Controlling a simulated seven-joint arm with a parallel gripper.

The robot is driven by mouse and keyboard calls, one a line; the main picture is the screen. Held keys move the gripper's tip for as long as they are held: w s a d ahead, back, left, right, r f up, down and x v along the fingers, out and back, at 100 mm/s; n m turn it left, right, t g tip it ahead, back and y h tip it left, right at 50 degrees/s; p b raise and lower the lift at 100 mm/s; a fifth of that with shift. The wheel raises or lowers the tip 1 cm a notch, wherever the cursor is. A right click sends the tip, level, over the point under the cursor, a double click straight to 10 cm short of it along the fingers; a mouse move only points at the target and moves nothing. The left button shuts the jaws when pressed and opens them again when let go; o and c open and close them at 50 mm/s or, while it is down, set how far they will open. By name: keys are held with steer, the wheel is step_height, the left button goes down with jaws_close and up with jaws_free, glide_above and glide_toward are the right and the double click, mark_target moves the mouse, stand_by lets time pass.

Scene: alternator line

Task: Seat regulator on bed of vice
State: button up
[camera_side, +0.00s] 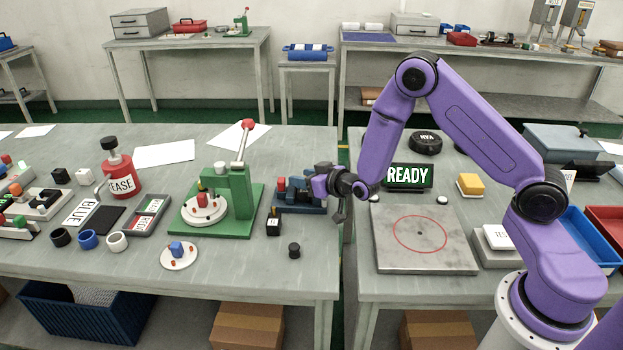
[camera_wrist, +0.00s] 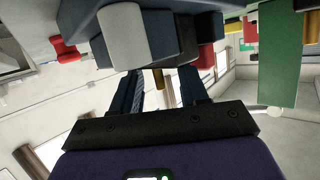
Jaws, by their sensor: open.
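The dark blue vice (camera_side: 292,207) stands near the right edge of the left bench, with a red block (camera_side: 281,184) at its jaws. In the wrist view the vice (camera_wrist: 165,38) fills the top, with a light grey rounded part in front and a brass-coloured piece below. My gripper (camera_side: 314,187) is low at the right side of the vice, pointing left. Its two fingers (camera_wrist: 162,88) are apart, with nothing clearly held. A small black block with a white label (camera_side: 273,223) stands in front of the vice. I cannot tell for sure which part is the regulator.
A green press (camera_side: 240,192) with a raised red-knobbed lever stands left of the vice. A black knob (camera_side: 294,250) and a white dish (camera_side: 178,262) with a blue block are in front. A gap separates this bench from the right one, with its metal plate (camera_side: 450,255) and READY sign (camera_side: 408,176).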

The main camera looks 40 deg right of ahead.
steer(key=v, duration=1.7)
steer(key=s+a+r+n+g+y, duration=0.1)
steer(key=s+a+n+g+y, duration=0.4)
steer(key=s+a+g, duration=0.55)
steer(key=s+d+r+n+g+h, duration=0.1)
steer(key=s+d+r+n+h, duration=0.1)
steer(key=s, duration=0.5)
steer(key=s+d+r+n+g+h, duration=0.2)
steer(key=s+d+r+n+h, duration=0.1)
steer(key=s, duration=0.5)
steer(key=shift+s+d+r+n+h, duration=0.25)
steer(key=shift+d+n+h, duration=0.15)
steer(key=shift+d+n, duration=0.5)
